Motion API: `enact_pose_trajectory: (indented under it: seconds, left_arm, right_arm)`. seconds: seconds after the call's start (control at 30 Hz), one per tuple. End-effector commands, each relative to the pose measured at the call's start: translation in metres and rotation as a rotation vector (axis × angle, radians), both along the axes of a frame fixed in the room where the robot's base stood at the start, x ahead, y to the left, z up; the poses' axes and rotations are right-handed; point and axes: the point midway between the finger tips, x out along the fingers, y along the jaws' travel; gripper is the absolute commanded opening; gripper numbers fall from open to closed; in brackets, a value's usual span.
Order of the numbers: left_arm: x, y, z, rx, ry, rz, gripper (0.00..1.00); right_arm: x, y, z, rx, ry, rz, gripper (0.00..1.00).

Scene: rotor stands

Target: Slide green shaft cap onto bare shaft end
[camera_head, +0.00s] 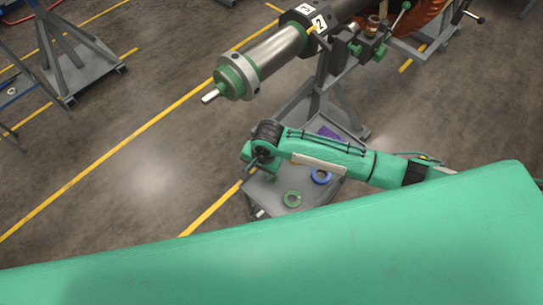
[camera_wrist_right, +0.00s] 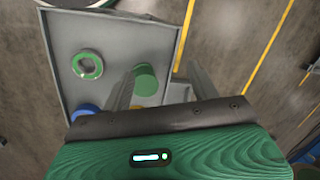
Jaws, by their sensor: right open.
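The rotor shaft (camera_head: 275,55) juts out to the lower left in the head view, with a green stepped section and a narrow bare shaft end (camera_head: 210,96). A solid green cap (camera_wrist_right: 146,78) stands in the grey tray in the right wrist view. My right gripper (camera_wrist_right: 162,76) is open above the tray, its fingers on either side of the cap in the picture, with the cap nearer the left finger. I cannot tell whether they touch it. In the head view my right gripper (camera_head: 258,168) hangs over the tray's left part. My left gripper is not in view.
The grey tray (camera_wrist_right: 64,22) also holds a green ring (camera_wrist_right: 87,65), a blue ring (camera_head: 321,176) and a purple piece (camera_head: 329,132). A grey stand (camera_head: 325,105) supports the shaft. Another grey stand (camera_head: 85,65) is at the far left. Open floor lies left of the shaft.

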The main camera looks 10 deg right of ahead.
Motion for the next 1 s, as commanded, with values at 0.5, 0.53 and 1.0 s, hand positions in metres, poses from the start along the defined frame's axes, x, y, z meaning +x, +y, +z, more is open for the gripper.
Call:
enact_pose_trajectory:
  seconds: [0.5,0.53,1.0]
  left_arm:
    - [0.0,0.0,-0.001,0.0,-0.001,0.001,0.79]
    - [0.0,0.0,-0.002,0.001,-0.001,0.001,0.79]
    - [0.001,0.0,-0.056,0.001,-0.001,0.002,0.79]
  right_arm:
    - [0.026,-0.049,0.006,-0.165,0.076,-0.305,0.61]
    - [0.026,-0.049,0.005,-0.165,0.077,-0.307,0.61]
    - [0.027,-0.049,-0.04,-0.164,0.073,-0.303,0.61]
